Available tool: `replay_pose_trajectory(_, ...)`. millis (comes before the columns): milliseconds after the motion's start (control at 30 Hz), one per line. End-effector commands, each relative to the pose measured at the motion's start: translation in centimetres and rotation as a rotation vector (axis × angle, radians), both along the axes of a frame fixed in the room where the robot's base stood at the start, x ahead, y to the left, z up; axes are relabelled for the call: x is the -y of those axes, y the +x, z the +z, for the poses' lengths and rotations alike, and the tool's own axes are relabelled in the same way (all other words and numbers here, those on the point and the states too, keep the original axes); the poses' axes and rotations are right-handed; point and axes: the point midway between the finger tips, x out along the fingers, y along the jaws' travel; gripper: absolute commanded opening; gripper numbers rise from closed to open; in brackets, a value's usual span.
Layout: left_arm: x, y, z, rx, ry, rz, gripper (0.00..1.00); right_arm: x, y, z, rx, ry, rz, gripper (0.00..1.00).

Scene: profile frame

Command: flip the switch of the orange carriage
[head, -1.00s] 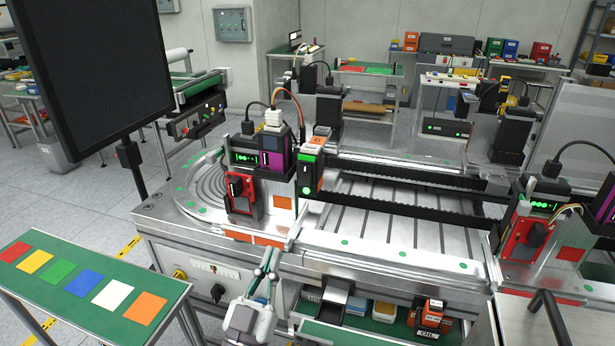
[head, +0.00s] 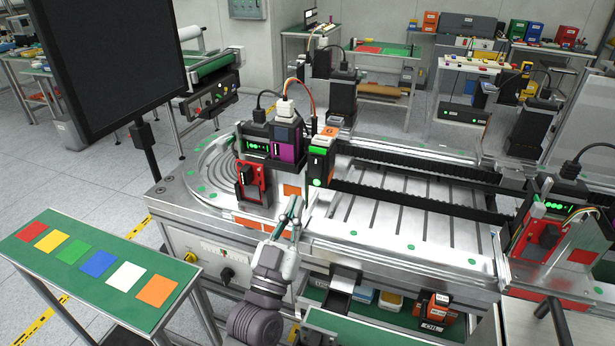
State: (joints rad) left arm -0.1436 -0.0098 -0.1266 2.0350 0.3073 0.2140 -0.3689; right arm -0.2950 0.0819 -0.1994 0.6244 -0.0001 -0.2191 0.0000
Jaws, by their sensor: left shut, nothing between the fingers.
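The carriage with an orange square (head: 291,190) stands at the left end of the machine. On its front is a red switch unit (head: 243,192) with a black knob or lever (head: 249,174); its exact setting is too small to tell. A black and green box with an orange top and a lit green button (head: 319,151) is mounted at the carriage's right. My left gripper (head: 295,205) is shut and empty, fingers pointing up and away. In the picture it is just below the orange square and right of the red switch unit; I cannot tell whether it touches anything. My right gripper is not in view.
A second carriage with a red switch unit (head: 535,235) and a reddish square (head: 581,256) stands at the right. Black cable chains (head: 430,193) run between them. A dark monitor (head: 115,60) and a green table with coloured cards (head: 50,222) are at the left.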

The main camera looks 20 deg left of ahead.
Motion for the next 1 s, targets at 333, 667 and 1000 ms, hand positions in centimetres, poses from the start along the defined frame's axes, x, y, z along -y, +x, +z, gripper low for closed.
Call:
replay_pose_trajectory(333, 0.2, 5.7, 1.3, -0.001, 0.004, 0.0, 0.0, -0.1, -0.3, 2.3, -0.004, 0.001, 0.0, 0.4)
replay_pose_trajectory(667, 0.3, 7.0, 0.7, -0.001, 0.001, 0.0, 0.0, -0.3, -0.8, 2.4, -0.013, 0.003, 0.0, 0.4)
replay_pose_trajectory(1000, 0.3, 7.1, 0.4, 0.011, 0.001, 0.0, 0.0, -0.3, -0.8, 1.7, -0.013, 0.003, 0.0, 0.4)
